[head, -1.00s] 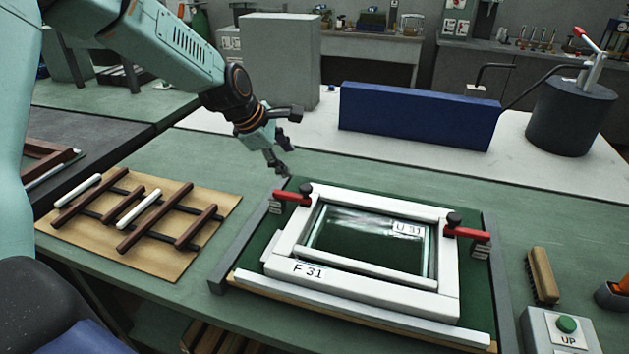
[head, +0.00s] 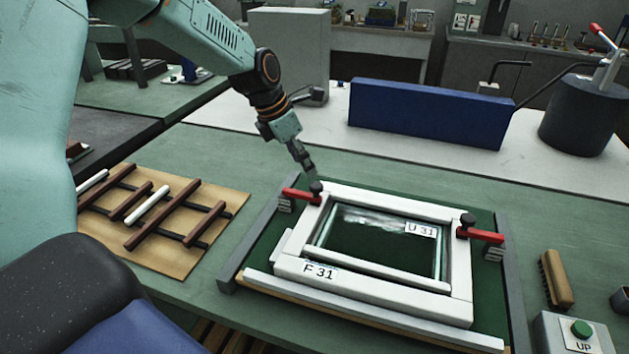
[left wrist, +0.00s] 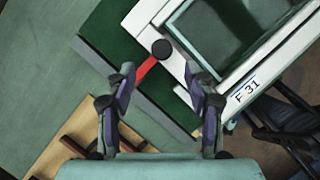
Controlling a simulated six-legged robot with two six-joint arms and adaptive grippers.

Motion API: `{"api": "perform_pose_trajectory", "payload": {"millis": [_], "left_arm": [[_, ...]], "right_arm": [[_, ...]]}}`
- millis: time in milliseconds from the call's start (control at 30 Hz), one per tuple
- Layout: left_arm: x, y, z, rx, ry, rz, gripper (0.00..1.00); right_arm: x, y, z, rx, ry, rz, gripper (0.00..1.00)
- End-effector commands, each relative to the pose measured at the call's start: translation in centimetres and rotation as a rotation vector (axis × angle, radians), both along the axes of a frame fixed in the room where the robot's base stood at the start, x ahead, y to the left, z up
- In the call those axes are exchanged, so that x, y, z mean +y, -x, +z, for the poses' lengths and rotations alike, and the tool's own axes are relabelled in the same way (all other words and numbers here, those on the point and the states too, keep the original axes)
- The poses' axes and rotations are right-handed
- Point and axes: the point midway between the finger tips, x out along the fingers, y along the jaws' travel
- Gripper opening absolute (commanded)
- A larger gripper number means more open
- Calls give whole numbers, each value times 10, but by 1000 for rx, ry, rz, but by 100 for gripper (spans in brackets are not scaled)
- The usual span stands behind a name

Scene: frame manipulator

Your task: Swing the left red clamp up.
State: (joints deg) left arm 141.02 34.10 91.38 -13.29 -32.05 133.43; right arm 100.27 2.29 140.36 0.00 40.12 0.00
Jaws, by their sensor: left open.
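The left red clamp (head: 300,196) lies flat at the back left corner of the white frame (head: 372,304), its black knob (head: 317,187) over the frame's edge. My left gripper (head: 311,174) is just above that knob, pointing down. In the left wrist view, the open gripper (left wrist: 164,80) has its fingers apart on either side of the red clamp (left wrist: 145,68), with the black knob (left wrist: 161,49) just beyond the fingertips. I cannot tell whether they touch it. The right red clamp (head: 485,236) lies flat on the frame's right side. My right gripper is not in view.
A rack of brown and white strips (head: 160,215) lies on a board to the left. A blue block (head: 425,113) stands behind the frame. A brush (head: 556,280) and a green UP button (head: 582,329) are at the right. Green table is clear between rack and fixture.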

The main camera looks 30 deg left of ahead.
Motion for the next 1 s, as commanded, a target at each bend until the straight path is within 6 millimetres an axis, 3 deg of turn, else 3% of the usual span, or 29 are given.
{"api": "perform_pose_trajectory", "payload": {"millis": [433, 867, 1000], "left_arm": [[-13, -21, -61, 1, -4, -6, 53], [-16, -26, -69, -1, -2, -6, 53], [-16, -25, -69, -1, -2, -6, 42]], "right_arm": [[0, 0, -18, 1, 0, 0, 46], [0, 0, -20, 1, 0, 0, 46], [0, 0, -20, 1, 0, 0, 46]]}}
